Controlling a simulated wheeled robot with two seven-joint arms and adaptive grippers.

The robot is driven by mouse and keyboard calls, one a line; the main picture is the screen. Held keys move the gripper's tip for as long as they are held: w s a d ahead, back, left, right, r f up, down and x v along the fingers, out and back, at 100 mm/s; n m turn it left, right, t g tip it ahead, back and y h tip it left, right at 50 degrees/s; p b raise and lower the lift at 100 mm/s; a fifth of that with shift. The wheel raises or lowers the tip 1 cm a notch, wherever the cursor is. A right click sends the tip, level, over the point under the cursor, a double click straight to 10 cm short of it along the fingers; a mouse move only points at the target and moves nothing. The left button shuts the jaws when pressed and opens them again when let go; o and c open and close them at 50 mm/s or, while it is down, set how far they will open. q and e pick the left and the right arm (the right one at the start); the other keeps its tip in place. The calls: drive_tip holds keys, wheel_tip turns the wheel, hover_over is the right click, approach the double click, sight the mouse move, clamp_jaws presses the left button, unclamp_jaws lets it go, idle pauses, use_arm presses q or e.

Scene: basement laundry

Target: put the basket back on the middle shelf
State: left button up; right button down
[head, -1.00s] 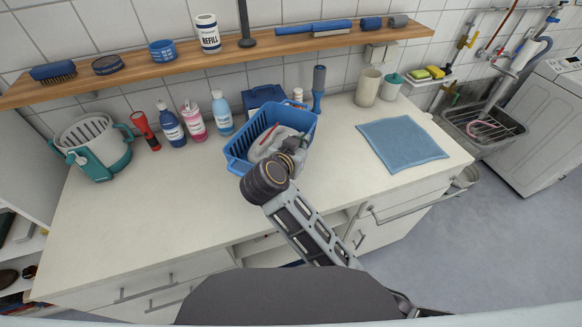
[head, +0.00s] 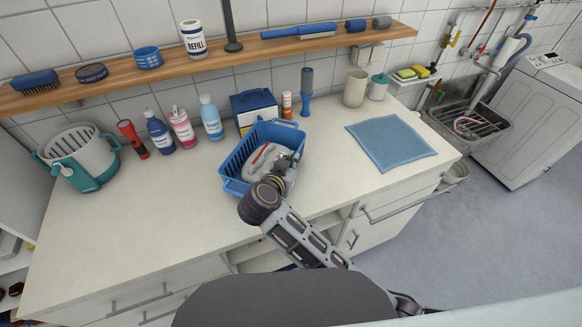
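The blue slatted basket (head: 236,172) is at the middle of the white counter, near its front edge. Inside it lies a pale grey thing with a red strip (head: 262,158), partly hidden. My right gripper (head: 289,163) reaches in from the front at the basket's near right part; its wrist hides the near corner. The fingers blend with the basket and its contents, so I cannot see whether they are closed on the rim. I cannot tell whether the basket is lifted. My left gripper is out of view. An open shelf space (head: 262,254) shows under the counter, partly behind my arm.
A blue box (head: 253,104), bottles (head: 211,120) and a red torch (head: 133,140) stand behind and left of the basket. A white-teal bucket (head: 85,160) is far left. A wooden wall shelf (head: 120,75) runs above. A blue cloth (head: 390,142) lies right. The left counter front is clear.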

drive_tip(key=shift+f, duration=1.15)
drive_tip(key=c, duration=1.6)
unclamp_jaws()
drive_tip(key=shift+f, duration=0.1)
drive_tip(key=shift+c, duration=0.2)
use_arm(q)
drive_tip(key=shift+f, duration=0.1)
